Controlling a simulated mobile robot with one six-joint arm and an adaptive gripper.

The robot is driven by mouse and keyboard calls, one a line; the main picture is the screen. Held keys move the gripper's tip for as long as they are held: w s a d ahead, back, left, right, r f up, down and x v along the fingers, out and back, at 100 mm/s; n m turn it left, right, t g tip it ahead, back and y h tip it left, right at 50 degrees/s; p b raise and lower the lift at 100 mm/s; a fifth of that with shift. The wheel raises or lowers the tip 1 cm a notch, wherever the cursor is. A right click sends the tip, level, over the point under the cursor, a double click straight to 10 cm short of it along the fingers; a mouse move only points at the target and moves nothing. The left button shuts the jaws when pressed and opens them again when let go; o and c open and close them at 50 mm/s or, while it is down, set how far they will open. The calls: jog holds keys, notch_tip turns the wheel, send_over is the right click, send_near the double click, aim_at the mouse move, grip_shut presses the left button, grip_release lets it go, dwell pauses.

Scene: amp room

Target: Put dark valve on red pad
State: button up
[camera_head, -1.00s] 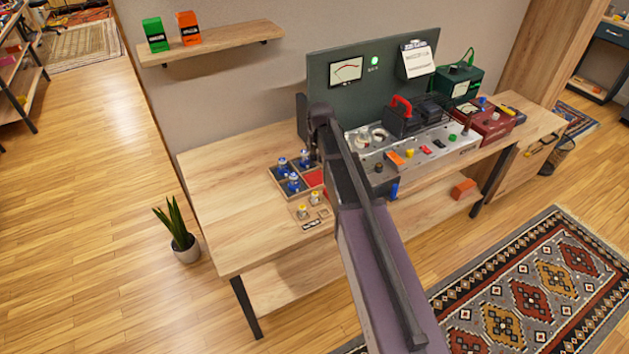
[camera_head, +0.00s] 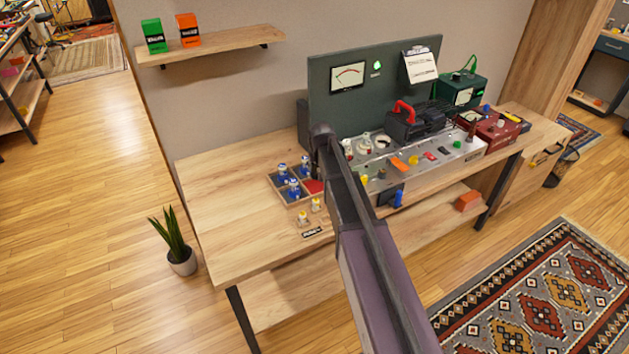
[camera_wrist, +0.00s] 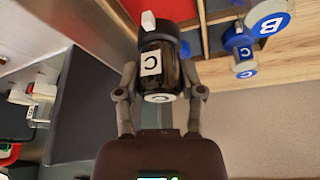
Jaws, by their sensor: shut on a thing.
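The dark valve (camera_wrist: 160,58), a black glossy cylinder with white labels reading C, is held between the fingers of my gripper (camera_wrist: 159,84) in the wrist view. My gripper is shut on it. The red pad (camera_wrist: 178,10) shows beyond the valve at the top of the wrist view, partly covered by it. In the head view the red pad (camera_head: 314,186) is a small red square in the wooden tray (camera_head: 289,202) on the bench. My arm hides the gripper and the held valve in the head view. I cannot tell how high the valve is above the pad.
Several blue-and-white valves (camera_head: 293,187) stand in the tray's other compartments. Yellow-topped pieces (camera_head: 303,218) stand just in front. The grey control panel (camera_head: 425,160) and dark green meter board (camera_head: 349,100) are right of and behind the tray. The bench's left part (camera_head: 220,195) is clear.

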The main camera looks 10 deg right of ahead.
aim_at(317, 174)
jog(key=shift+f, duration=0.25)
jog(key=shift+f+b, duration=1.8)
jog(key=shift+b, duration=0.1)
jog(key=shift+f, duration=0.15)
jog(key=o, duration=1.2)
jog(key=shift+r, duration=0.2)
jog(key=p+v, duration=1.1)
jog(key=v, duration=0.1)
